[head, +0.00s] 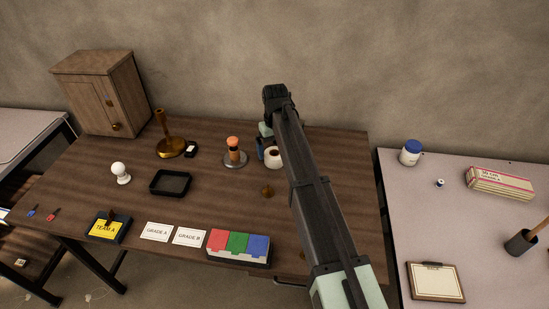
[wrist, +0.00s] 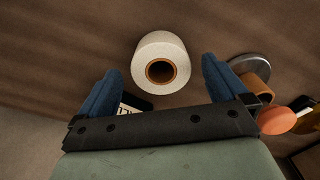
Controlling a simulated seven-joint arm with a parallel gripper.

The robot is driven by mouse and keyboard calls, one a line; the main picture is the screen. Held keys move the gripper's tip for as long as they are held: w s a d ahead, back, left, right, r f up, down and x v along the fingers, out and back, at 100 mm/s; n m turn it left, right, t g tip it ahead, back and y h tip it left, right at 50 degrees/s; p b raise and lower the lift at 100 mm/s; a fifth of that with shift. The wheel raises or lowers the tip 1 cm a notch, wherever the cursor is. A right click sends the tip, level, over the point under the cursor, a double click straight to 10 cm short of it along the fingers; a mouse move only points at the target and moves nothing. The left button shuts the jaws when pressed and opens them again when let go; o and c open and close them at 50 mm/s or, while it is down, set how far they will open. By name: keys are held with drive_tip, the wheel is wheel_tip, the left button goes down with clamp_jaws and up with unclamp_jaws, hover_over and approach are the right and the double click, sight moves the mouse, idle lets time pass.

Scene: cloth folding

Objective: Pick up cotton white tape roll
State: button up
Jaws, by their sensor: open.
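The white tape roll (head: 273,158) sits on the brown table, to the left of my arm in the head view. In the wrist view the tape roll (wrist: 162,62) has a brown core with a dark hole and lies just beyond the fingertips, roughly between their lines. My gripper (wrist: 160,82) is open, with one blue finger on each side and nothing between them. In the head view my gripper (head: 262,148) shows partly at the roll's left; my arm hides much of it. I cannot tell whether a finger touches the roll.
An orange-topped wooden piece on a grey round base (head: 234,160) stands close left of the roll. A small brown knob (head: 267,191) lies nearer the front. A black tray (head: 170,183), a brass stand (head: 168,146) and a colored block box (head: 238,246) are farther off.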

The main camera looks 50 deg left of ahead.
wheel_tip(320, 180, down, 3)
drive_tip(key=shift+f, duration=0.2)
drive_tip(key=shift+c, duration=0.2)
drive_tip(key=c, duration=0.9)
